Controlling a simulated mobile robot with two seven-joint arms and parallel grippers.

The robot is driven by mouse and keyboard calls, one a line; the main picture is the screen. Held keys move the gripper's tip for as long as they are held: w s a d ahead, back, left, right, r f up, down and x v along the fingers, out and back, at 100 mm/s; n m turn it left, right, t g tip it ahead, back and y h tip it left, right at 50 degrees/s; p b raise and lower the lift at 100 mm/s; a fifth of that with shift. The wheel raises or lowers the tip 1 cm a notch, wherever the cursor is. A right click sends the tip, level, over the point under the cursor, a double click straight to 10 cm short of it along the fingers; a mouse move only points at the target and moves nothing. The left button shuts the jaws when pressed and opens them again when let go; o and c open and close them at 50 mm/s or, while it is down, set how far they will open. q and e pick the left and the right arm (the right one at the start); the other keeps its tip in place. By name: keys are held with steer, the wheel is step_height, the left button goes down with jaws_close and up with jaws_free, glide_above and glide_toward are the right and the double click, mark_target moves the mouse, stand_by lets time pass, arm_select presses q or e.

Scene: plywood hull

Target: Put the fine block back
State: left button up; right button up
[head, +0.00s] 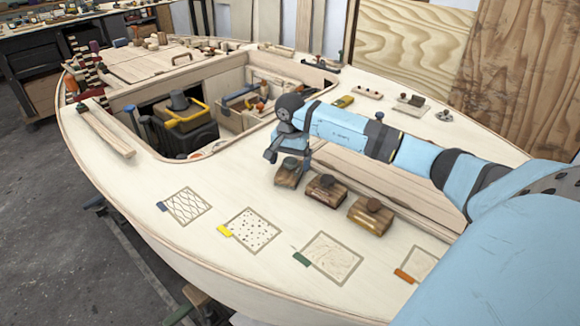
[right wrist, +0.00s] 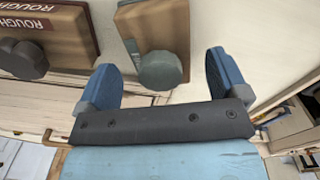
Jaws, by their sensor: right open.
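Three wooden blocks with dark round knobs stand in a row on the pale plywood deck: a left block (head: 287,178), a middle block (head: 324,192) and a right block (head: 369,216). My right gripper (head: 288,160) is open just above the left block. In the right wrist view, the open fingers (right wrist: 163,66) stand either side of a block (right wrist: 152,27) with a grey-green knob, apart from it. A neighbouring block (right wrist: 82,28) there reads "ROUGH". I cannot read a fine label on any block. My left gripper is not in view.
Framed patterned squares lie on the near deck: crosshatched (head: 186,206), dotted (head: 251,231), lined (head: 328,258) and one at the right (head: 418,264), each with a coloured tab. They are bare. An open cockpit (head: 150,100) lies behind, with a yellow-handled box (head: 183,115) inside.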

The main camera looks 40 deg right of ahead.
mark_target(290, 160)
step_height(290, 160, up, 9)
steer(key=shift+r+p, duration=0.15)
steer(key=shift+p, duration=0.15)
steer(key=shift+r, duration=0.1)
stand_by(0.4)
